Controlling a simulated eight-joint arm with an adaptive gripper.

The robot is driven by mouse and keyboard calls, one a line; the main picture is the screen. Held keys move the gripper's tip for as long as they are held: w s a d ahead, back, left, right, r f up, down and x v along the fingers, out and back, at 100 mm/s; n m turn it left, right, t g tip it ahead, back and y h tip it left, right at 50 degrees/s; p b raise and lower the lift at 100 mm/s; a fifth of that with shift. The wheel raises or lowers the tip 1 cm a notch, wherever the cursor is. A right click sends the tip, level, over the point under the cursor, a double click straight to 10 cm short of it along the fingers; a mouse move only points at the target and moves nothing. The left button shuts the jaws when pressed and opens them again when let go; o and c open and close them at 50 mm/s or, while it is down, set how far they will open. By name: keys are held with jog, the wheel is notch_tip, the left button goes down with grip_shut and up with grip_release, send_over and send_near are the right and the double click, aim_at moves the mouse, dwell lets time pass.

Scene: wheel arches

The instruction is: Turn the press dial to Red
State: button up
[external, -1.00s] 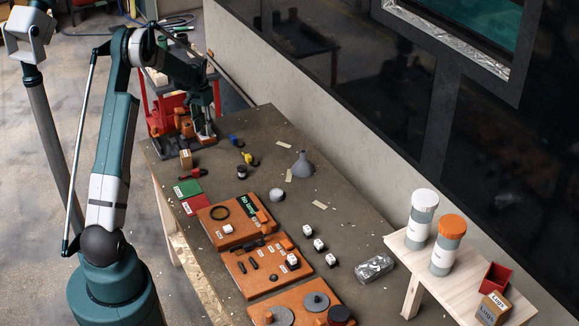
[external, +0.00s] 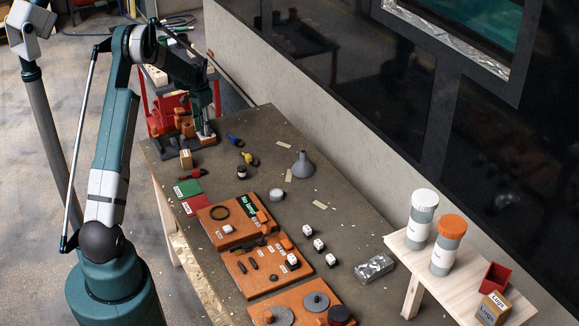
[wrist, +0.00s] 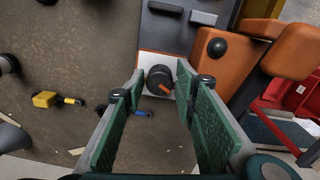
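The press dial (wrist: 158,76) is a round black knob with an orange-red pointer mark, on a white plate (wrist: 150,62) in the wrist view. The pointer is toward the lower right of the knob; I cannot read any colour labels around it. My gripper (wrist: 163,85) is open, with its green finger pads on either side of the dial in the picture. A gap shows on both sides, and I cannot tell how far the fingertips are above the plate. In the external view my gripper (external: 206,128) is over the press base (external: 178,143) at the table's far end, hiding the dial.
Orange press parts (wrist: 225,50) stand close to the right of my fingers. A yellow-and-black tool (wrist: 55,99) and a blue-handled one (wrist: 140,112) lie on the table (external: 250,130). A small cardboard box (external: 186,159) stands by the press. Orange trays (external: 235,220) lie nearer.

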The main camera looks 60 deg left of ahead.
jog(key=shift+m+p, duration=0.65)
jog(key=shift+m, duration=0.55)
jog(key=shift+r, duration=0.3)
jog(key=r, duration=0.7)
jog(key=shift+w+d+r, duration=0.2)
jog(key=shift+r, duration=0.1)
jog(key=w+d+r+b, duration=0.1)
jog(key=w+d+r, duration=0.2)
jog(key=d+r, duration=0.3)
jog(key=w+d+r+n+t+y, duration=0.1)
jog(key=d+r, duration=0.6)
jog(key=d, duration=0.7)
jog(key=shift+w+d+n+b, duration=0.2)
jog(key=shift+w+n+b, duration=0.15)
jog(key=shift+w, duration=0.55)
